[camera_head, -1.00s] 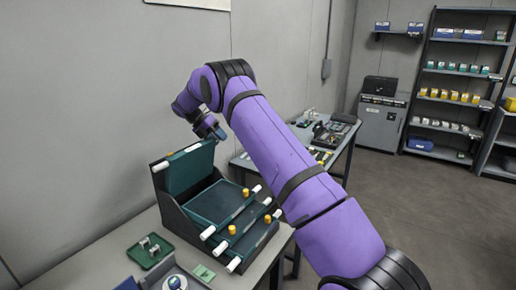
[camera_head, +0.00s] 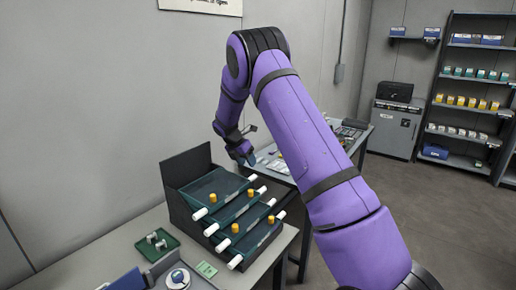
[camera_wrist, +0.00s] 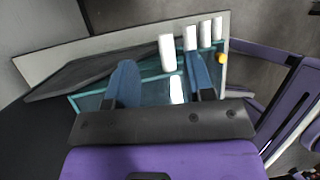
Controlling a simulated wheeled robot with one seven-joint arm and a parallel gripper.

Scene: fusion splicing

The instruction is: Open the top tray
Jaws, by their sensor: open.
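The splice tray stack sits in a dark holder (camera_head: 175,172) on the grey table. Its top tray (camera_head: 218,186) is teal and lies down over the trays below, in line with them. White end pieces and small yellow caps (camera_head: 212,198) show along the trays' front edges. My gripper (camera_head: 242,157) is open and empty, just beyond the top tray's right end. In the wrist view its blue fingers (camera_wrist: 160,62) are spread over the teal trays, near a row of white end pieces (camera_wrist: 167,52). I cannot tell whether they touch.
A green dish (camera_head: 157,245) with small parts and a green card (camera_head: 206,269) lie left and front of the stack. A second table (camera_head: 352,138) with tools stands behind my arm. Shelves (camera_head: 470,95) and a grey cabinet (camera_head: 395,128) are far right.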

